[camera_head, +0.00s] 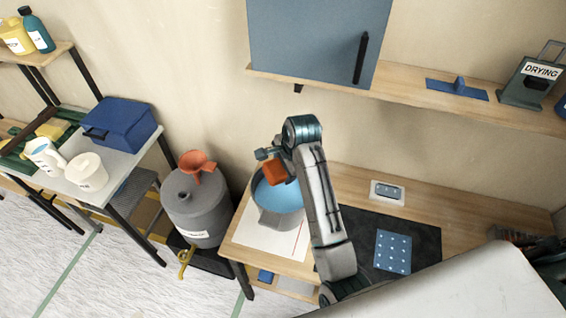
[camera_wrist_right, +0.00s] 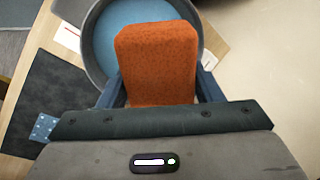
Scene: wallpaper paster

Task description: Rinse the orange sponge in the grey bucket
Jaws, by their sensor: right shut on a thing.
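The orange sponge (camera_head: 275,171) is held by my right gripper (camera_head: 268,160), over the grey bucket (camera_head: 280,217). In the right wrist view the sponge (camera_wrist_right: 156,62) sits between the two fingers of the right gripper (camera_wrist_right: 160,92), which are shut on it. The grey bucket (camera_wrist_right: 97,62) lies beyond it, with blue water (camera_wrist_right: 130,22) inside. The sponge looks to be above the water; the head view does not clearly show whether it touches it. My left gripper is not seen in either view.
The bucket stands on a white sheet (camera_head: 248,234) on a wooden bench (camera_head: 350,180). A grey tank (camera_head: 196,207) with an orange funnel (camera_head: 198,165) stands left of it. A wall shelf (camera_head: 420,92) with a blue cabinet (camera_head: 318,40) is above. A dark mat (camera_head: 425,238) lies right.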

